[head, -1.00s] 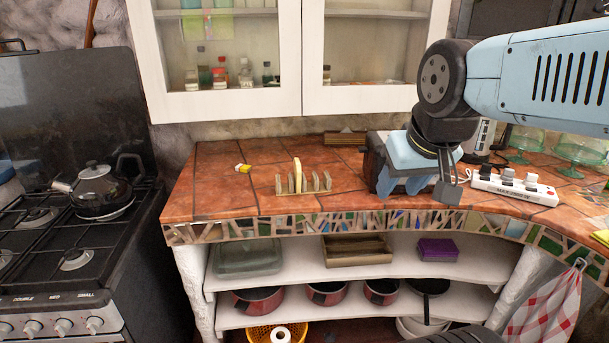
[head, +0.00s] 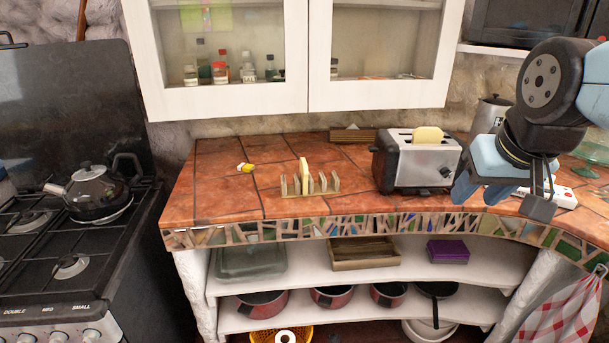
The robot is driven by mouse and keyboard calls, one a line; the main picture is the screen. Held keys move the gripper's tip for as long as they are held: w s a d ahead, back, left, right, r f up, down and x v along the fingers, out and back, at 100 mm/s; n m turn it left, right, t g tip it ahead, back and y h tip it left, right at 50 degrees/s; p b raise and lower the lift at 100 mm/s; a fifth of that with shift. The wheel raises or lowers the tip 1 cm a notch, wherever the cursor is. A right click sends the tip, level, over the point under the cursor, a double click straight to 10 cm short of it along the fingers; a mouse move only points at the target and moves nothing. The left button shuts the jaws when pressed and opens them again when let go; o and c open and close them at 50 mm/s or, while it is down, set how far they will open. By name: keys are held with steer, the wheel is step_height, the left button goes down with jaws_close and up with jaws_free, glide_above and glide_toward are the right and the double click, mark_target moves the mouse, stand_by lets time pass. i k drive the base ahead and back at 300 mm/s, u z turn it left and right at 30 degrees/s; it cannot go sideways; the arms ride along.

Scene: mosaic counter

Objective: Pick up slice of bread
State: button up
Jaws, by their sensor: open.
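One slice of bread (head: 304,171) stands upright in a wooden toast rack (head: 309,187) near the counter's front edge. Another slice of bread (head: 427,136) sticks up out of a slot of the black and silver toaster (head: 415,162). The gap between the fingers is hard to make out at this angle.
A steel container (head: 490,113) and a power strip (head: 548,194) are near my arm. Glass-door cabinets (head: 380,55) hang above. The stove with a black kettle (head: 97,192) is at left. The tiles around the rack are clear.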

mark_target(303, 165)
steer(key=z, duration=0.1)
steer(key=i, duration=1)
steer(key=u, duration=0.1)
